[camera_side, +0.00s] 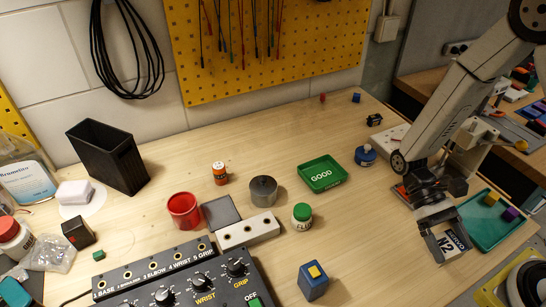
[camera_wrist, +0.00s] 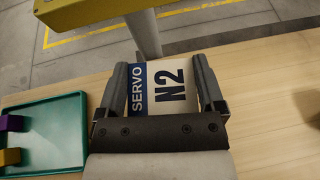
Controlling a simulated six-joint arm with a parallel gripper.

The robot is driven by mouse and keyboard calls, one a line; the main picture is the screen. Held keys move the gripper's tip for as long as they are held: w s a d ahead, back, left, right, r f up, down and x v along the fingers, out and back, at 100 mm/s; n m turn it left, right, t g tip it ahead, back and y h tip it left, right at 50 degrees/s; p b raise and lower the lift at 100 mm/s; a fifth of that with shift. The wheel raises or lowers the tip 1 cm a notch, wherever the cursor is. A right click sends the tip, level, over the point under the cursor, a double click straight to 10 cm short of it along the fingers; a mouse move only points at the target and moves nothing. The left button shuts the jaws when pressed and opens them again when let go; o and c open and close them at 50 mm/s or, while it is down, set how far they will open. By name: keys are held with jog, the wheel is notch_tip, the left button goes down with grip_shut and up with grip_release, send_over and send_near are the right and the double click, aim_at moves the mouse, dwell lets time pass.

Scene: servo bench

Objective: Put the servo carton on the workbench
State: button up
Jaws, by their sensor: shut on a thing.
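The servo carton (camera_side: 457,239) is a small box with a white face marked N2 and a blue SERVO strip. It also shows in the wrist view (camera_wrist: 170,98), between the two fingers. My gripper (camera_side: 447,243) is shut on the carton, one finger on each side of it, as the wrist view (camera_wrist: 162,92) shows. The carton is at the right part of the light wooden workbench (camera_side: 385,260), by the green tray. I cannot tell whether its underside touches the bench.
The teal tray (camera_side: 488,243) with a yellow and a purple cube lies right beside the gripper. The bench between the blue box and gripper is clear.

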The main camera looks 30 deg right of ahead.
jog(key=a+m+t+y, duration=0.2)
jog(key=a+m+y, duration=0.3)
jog(key=a+y, duration=0.1)
notch_tip(320, 180, up, 3)
jog(key=m+t+y, duration=0.5)
jog(key=m+t, duration=0.1)
jog(key=m, duration=0.1)
send_over(372, 274)
jog(key=shift+f, duration=0.2)
jog(key=shift+f, duration=2.05)
jog(key=shift+f, duration=0.15)
jog(key=shift+f, duration=1.85)
jog(key=shift+f, duration=0.15)
